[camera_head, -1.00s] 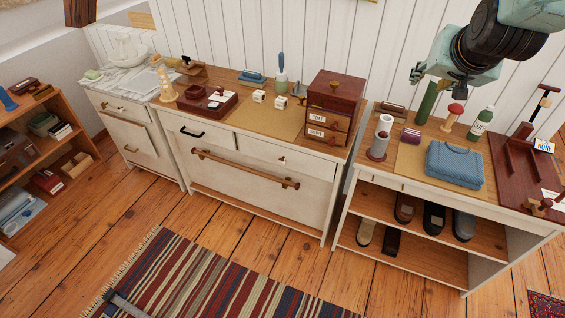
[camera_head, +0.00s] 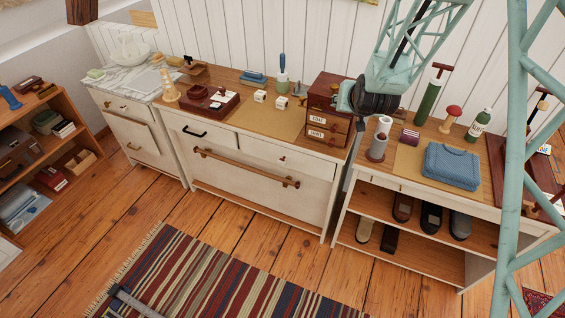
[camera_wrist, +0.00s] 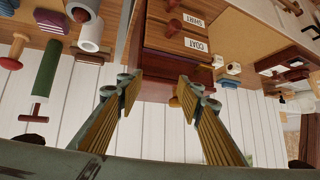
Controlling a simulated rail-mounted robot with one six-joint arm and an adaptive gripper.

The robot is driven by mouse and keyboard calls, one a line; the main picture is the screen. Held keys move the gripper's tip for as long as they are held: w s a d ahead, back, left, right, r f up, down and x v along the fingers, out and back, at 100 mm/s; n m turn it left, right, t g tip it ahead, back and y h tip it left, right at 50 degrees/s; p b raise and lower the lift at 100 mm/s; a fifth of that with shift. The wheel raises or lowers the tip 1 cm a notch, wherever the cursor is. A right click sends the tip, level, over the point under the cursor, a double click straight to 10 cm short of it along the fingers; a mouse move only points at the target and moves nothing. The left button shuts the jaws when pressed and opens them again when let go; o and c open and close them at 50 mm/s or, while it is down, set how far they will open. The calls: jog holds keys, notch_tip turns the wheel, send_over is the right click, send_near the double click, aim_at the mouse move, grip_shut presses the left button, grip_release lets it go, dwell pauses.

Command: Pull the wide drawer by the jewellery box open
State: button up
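The long dresser has a left drawer (camera_head: 195,130) with a black handle, a right drawer (camera_head: 262,152) with a small knob, and a wide lower front (camera_head: 235,182) with a wooden bar handle (camera_head: 245,169). All look closed. A dark red box (camera_head: 222,107) with small items stands on top at left. A brown box (camera_head: 318,112) with small labelled drawers stands at right; it also shows in the wrist view (camera_wrist: 190,42). I cannot tell which is the jewellery box. My gripper (camera_head: 345,95) is beside the labelled box, partly hidden; in the wrist view (camera_wrist: 155,90) it is open and empty.
A bench (camera_head: 408,162) stands right of the dresser, with a grey cylinder (camera_head: 379,138), a blue folded cloth (camera_head: 451,165) and a green bottle (camera_head: 480,123) on it. A marble-topped cabinet (camera_head: 128,84) stands left. The floor before the dresser is clear beside a striped rug (camera_head: 215,270).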

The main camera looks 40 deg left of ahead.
jog(key=s+a+f+y, duration=0.1)
jog(key=s+a+f, duration=0.4)
jog(key=a+f, duration=0.7)
jog(key=t, duration=0.3)
send_over(281, 164)
jog(key=d, duration=0.1)
notch_tip(281, 164, down, 11)
jog(key=s+d+f+m+t+h+b, duration=0.2)
jog(key=s+f+t, duration=0.4)
jog(key=s+f, duration=0.6)
jog(key=shift+s+d+f+m+b, duration=0.3)
jog(key=shift+f+m+b, duration=0.1)
jog(key=shift+f, duration=0.2)
jog(key=shift+w, duration=0.15)
jog(key=shift+b+x, duration=0.45)
jog(key=shift+x, duration=6.35)
